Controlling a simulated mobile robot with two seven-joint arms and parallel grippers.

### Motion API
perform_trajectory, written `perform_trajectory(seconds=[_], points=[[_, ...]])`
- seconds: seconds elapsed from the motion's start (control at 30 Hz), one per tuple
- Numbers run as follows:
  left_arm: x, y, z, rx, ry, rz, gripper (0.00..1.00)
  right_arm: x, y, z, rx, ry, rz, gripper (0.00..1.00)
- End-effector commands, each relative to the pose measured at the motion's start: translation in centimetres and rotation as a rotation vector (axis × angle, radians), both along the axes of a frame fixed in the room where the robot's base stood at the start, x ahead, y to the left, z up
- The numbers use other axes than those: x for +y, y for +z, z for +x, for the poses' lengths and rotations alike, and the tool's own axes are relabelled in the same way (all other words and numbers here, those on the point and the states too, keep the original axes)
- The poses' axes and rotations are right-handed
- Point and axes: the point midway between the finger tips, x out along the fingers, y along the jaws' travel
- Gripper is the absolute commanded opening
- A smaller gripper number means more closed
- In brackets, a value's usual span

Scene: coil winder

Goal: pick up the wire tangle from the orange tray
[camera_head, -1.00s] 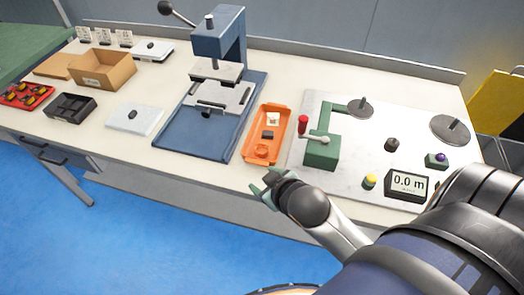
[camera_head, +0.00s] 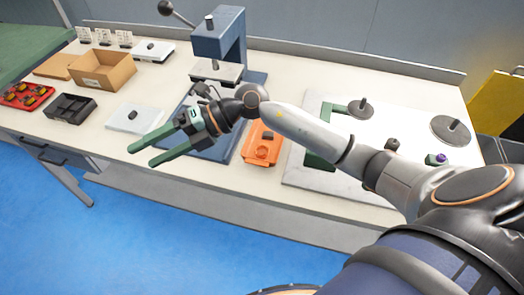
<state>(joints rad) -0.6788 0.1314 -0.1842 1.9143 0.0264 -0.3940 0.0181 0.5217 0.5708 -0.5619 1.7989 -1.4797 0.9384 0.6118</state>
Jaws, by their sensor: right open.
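The orange tray (camera_head: 249,157) lies on the bench between the blue press and the white winder plate. My right forearm crosses above it and hides its far part. A small orange coiled shape (camera_head: 261,152) lies in its near end and blends with the tray; I cannot tell surely whether this is the wire tangle. My right gripper (camera_head: 141,155) has green fingers spread apart with nothing between them. It is held left of the tray, in front of the press, above the bench's front edge. My left gripper is not in view.
The blue press (camera_head: 226,38) stands behind my right wrist. A white scale-like plate (camera_head: 125,119), black tray (camera_head: 70,107), cardboard box (camera_head: 103,69) and red tray (camera_head: 27,97) stand to the left. The winder plate (camera_head: 310,178) lies right, partly behind my arm.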

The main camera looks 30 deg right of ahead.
Motion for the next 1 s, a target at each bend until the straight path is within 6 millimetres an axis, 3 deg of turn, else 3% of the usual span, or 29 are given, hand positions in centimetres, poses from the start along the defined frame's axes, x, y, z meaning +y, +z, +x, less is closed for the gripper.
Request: perform_trajectory(seconds=[0.1, 0.2, 0.3, 0.4, 0.5, 0.67, 1.0], points=[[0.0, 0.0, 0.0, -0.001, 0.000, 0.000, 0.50, -5.3, -4.3, 1.3, 0.048, 0.043, -0.376, 0.66], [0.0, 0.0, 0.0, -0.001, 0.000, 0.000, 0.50, -11.4, -6.5, 2.3, 0.128, 0.022, -0.667, 0.66], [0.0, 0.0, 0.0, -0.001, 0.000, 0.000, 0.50, -17.4, -7.0, 2.7, 0.222, -0.031, -0.902, 0.66], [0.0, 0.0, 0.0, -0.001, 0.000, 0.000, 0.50, -22.1, -6.5, 2.7, 0.309, -0.093, -1.068, 0.66], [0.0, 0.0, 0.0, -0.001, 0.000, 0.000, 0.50, -25.1, -5.9, 2.4, 0.370, -0.139, -1.166, 0.66], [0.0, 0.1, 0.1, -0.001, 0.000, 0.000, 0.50, -26.7, -6.7, 2.1, 0.413, -0.164, -1.221, 0.66], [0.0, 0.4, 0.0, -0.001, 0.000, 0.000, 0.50, -26.5, -12.2, 2.1, 0.411, -0.161, -1.218, 0.66]])
